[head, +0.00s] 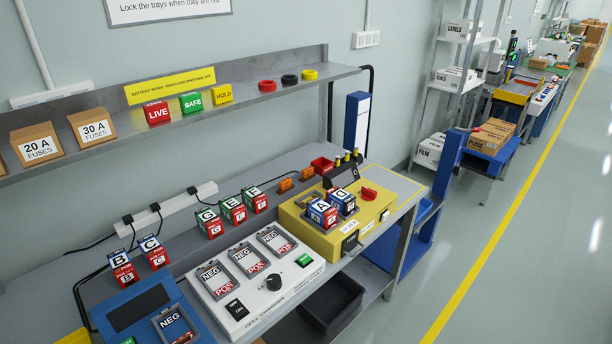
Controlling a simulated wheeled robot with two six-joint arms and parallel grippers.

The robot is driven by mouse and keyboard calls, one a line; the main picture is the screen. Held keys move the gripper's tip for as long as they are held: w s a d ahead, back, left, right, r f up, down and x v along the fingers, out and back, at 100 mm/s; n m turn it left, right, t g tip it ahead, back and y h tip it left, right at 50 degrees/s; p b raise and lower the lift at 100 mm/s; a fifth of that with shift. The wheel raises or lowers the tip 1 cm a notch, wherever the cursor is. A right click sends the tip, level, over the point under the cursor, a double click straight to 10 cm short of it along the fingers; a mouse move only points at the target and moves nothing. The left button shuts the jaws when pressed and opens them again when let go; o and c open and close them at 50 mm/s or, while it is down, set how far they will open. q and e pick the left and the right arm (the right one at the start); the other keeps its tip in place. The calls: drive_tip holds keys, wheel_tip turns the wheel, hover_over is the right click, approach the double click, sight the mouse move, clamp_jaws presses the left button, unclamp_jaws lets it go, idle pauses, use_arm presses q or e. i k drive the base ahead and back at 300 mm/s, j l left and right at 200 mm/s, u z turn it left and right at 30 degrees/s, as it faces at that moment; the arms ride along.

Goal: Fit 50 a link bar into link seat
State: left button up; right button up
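Two small orange blocks, which may be link bars, lie at the back of the bench: one orange block (285,185) and another orange block (307,173) to its right. Their markings are too small to read. I cannot make out which part is the link seat. Neither of my grippers is in view.
A white charger (262,298) with several NEG/POS slots and a blue unit (150,305) stand to the left. Cells B, C and several others stand behind them. A shelf (200,112) with fuse boxes (38,146) hangs above. The right aisle is clear.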

sight(366, 216)
drive_tip(key=i+l+u, duration=0.35)
drive_tip(key=l, duration=0.25)
drive_tip(key=i+l+u, duration=0.4)
drive_tip(key=l, duration=0.35)
